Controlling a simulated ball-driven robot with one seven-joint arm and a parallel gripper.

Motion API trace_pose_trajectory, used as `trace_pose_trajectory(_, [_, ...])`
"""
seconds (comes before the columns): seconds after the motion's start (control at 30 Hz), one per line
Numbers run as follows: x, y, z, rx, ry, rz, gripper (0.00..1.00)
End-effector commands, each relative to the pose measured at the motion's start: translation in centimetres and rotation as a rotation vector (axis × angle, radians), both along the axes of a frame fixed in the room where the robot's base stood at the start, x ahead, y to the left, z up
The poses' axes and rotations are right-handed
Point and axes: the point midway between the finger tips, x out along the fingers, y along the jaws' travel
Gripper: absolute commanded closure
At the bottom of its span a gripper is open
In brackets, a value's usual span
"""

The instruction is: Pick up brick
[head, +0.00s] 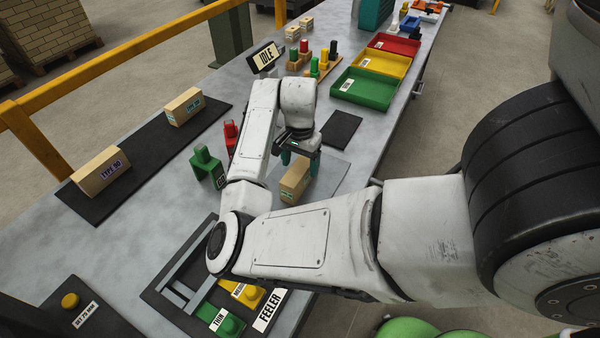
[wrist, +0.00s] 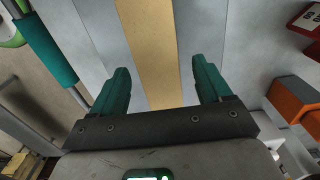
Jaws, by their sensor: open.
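A tan brick (head: 295,181) stands on a grey plate (head: 327,180) near the right edge of the table, partly hidden by my arm and gripper. My gripper (head: 300,162) is open, teal fingers pointing down, at the brick's far end in the head view. In the wrist view my gripper (wrist: 162,82) has one finger on each side of the tan brick (wrist: 150,45), with gaps showing on both sides. I cannot tell how far above the brick the fingertips are. Two more tan bricks, one labelled TYPE 90 (head: 101,174) and one farther back (head: 184,107), lie on a dark mat.
Green (head: 362,90), yellow (head: 385,62) and red (head: 398,44) trays line the back right. A green block (head: 207,166) and a red block (head: 231,137) stand left of my gripper. An IDLE sign (head: 265,57) and a FEELER tray (head: 170,292) are also on the table.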

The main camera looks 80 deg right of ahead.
Motion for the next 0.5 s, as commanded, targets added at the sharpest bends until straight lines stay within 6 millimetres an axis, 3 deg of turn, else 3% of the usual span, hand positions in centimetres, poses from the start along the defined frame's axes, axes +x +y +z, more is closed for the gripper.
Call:
trace_pose_trajectory(0.17, [0.0, 0.1, -1.8, 0.000, 0.001, 0.002, 0.22])
trace_pose_trajectory(0.4, [0.0, 0.0, -2.1, 0.000, 0.000, 0.000, 0.22])
trace_pose_trajectory(0.5, [0.0, 0.0, -2.1, 0.000, 0.000, 0.000, 0.30])
